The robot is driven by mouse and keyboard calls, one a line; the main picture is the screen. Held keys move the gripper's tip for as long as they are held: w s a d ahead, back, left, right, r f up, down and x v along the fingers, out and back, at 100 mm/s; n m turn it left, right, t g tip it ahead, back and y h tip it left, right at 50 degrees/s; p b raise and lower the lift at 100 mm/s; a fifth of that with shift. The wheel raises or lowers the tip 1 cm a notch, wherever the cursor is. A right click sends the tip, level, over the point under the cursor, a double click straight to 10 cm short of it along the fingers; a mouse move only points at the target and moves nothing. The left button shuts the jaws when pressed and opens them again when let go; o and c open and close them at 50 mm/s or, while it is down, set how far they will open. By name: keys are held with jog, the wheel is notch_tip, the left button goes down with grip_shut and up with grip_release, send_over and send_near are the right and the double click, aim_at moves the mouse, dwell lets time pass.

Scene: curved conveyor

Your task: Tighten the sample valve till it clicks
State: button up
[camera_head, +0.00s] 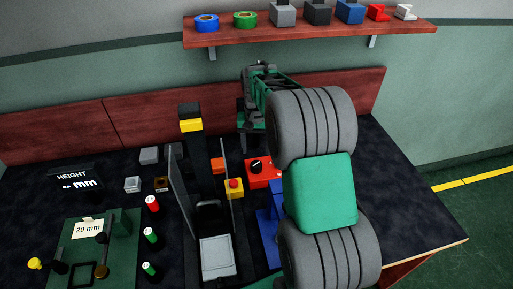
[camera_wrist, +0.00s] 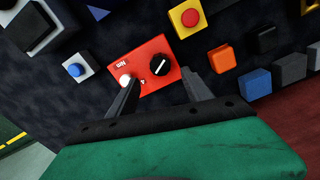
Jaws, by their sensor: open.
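I cannot tell for sure which thing is the sample valve. A red box (camera_wrist: 141,62) with a round black knob (camera_wrist: 159,64), a white button and the letters "Nm" lies just beyond my fingertips in the wrist view. The red box (camera_head: 256,176) also shows in the head view, left of my arm. My gripper (camera_wrist: 160,78) is open, its two dark fingers apart, with nothing between them. Its fingertips overlap the near edge of the box in the picture; whether they touch it I cannot tell. My arm hides part of the bench in the head view.
A yellow box with a red button (camera_head: 233,190) and an orange block (camera_wrist: 222,59) stand near the red box. A green plate (camera_head: 72,232) with a "20 mm" card is at the left, beside a height display (camera_head: 77,183). A shelf (camera_head: 310,34) hangs above.

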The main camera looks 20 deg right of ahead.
aim_at(256, 163)
jog(key=n, duration=0.4)
jog(key=shift+w+r+n, duration=0.1)
jog(key=shift+r+n, duration=0.1)
jog(key=shift+n, duration=0.7)
notch_tip(256, 163, down, 8)
jog(key=shift+r, duration=0.2)
grip_shut()
